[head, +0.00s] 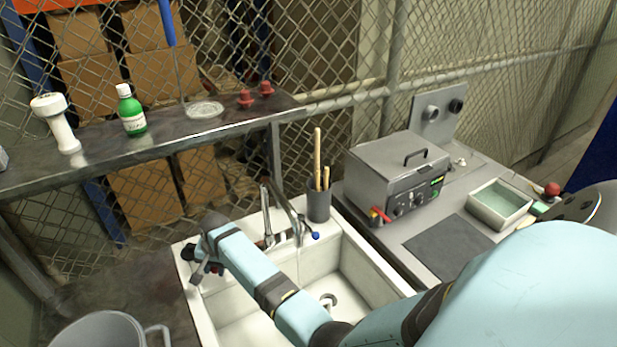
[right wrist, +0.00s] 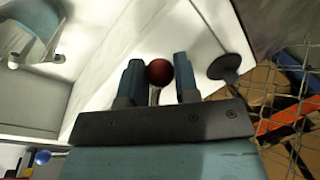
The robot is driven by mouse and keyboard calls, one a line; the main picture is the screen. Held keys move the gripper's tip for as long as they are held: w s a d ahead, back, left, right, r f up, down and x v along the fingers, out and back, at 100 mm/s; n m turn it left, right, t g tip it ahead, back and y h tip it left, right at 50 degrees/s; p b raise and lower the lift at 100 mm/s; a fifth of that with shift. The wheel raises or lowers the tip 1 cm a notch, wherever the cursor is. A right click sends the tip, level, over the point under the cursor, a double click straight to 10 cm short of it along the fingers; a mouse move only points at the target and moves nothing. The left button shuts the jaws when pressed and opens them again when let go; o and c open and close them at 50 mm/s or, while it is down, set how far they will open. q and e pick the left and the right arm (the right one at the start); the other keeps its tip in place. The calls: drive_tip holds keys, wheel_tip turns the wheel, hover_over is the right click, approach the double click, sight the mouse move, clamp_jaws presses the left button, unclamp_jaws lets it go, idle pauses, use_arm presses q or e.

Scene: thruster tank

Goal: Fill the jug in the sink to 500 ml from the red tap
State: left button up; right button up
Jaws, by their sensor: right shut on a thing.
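My right gripper (right wrist: 159,75) is shut on the red ball-shaped knob (right wrist: 158,72) of the red tap. In the head view, the right gripper (head: 203,262) is at the back left of the white sink (head: 358,268), partly hidden by its own arm. A rounded, see-through vessel (right wrist: 40,30), cut off in the right wrist view, may be the jug; I cannot read a level in it. In the head view my right arm hides part of the sink. The blue tap knob (head: 315,235) shows to the right. My left gripper is not in view.
A grey vessel with a handle (head: 100,328) is at the bottom left, cut off. A dark holder with wooden sticks (head: 318,203) stands behind the sink. A grey metal bath (head: 398,175) is to the right. A shelf (head: 100,160) with a green bottle (head: 131,112) runs behind.

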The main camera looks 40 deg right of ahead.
drive_tip(key=shift+s+a+f, duration=0.1)
drive_tip(key=shift+a+f, duration=0.1)
drive_tip(key=s+d, duration=0.3)
drive_tip(key=shift+s+r, duration=0.15)
drive_tip(key=shift+o, duration=0.3)
drive_tip(key=d, duration=0.1)
drive_tip(key=s+d, duration=0.1)
drive_tip(key=d, duration=0.2)
drive_tip(key=shift+s+d+r, duration=0.1)
drive_tip(key=shift+s+d, duration=0.05)
drive_tip(key=shift+s, duration=0.25)
drive_tip(key=shift+d, duration=0.2)
drive_tip(key=shift+w+a, duration=0.1)
